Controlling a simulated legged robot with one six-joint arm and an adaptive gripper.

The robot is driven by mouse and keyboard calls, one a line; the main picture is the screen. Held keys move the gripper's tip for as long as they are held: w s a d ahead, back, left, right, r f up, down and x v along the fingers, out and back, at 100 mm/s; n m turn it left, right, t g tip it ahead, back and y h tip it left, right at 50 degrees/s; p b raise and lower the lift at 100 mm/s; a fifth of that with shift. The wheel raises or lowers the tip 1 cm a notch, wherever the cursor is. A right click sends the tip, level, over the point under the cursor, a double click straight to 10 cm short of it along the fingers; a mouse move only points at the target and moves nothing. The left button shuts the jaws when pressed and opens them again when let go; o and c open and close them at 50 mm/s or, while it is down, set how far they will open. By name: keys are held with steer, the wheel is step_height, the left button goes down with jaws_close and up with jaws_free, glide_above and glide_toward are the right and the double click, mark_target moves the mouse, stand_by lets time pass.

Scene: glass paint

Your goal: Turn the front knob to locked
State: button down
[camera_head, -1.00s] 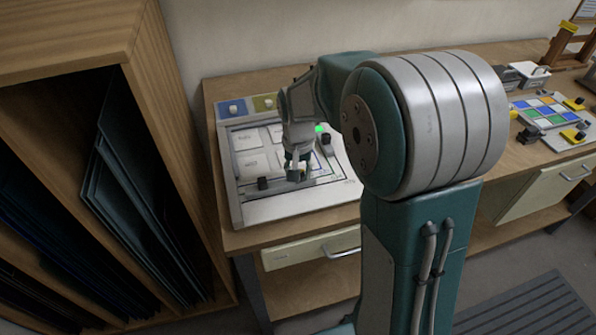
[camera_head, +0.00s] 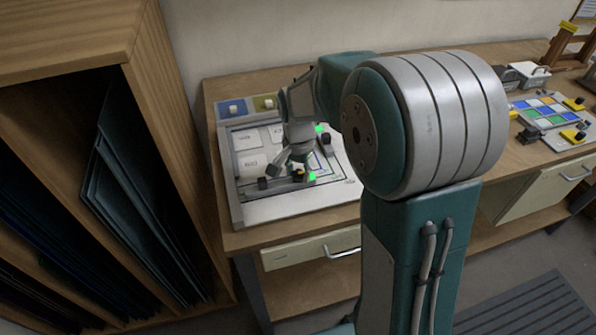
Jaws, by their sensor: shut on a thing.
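The white framed board (camera_head: 240,203) lies on the bench at the left, with pale panels on it. A grey bar runs along its front edge, with a black block (camera_head: 264,183) at its left end. My gripper (camera_head: 295,171) points down at the front bar, its fingers on either side of a small dark part that I take for the front knob (camera_head: 298,175). The knob is mostly hidden by the fingers. A green light (camera_head: 312,176) shows just right of it. A second green light (camera_head: 319,128) shows near the black right-side knob (camera_head: 326,139).
A wooden rack (camera_head: 160,120) with dark sheets stands at the left, close to the bench. A blue and olive tray (camera_head: 233,107) is behind the board. Coloured panes (camera_head: 545,110) and yellow-black clamps lie at the right. My arm covers the middle of the bench.

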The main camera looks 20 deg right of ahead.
mark_target(297, 173)
steer(key=shift+f, duration=0.1)
steer(key=shift+c, duration=1.4)
jaws_free()
step_height(297, 173, up, 12)
steer(key=shift+a, duration=0.1)
steer(key=s+r+n+t, duration=0.2)
steer(key=s+n+t, duration=0.3)
steer(key=s, duration=1.6)
steer(key=n, duration=0.4)
steer(key=shift+t, duration=0.3)
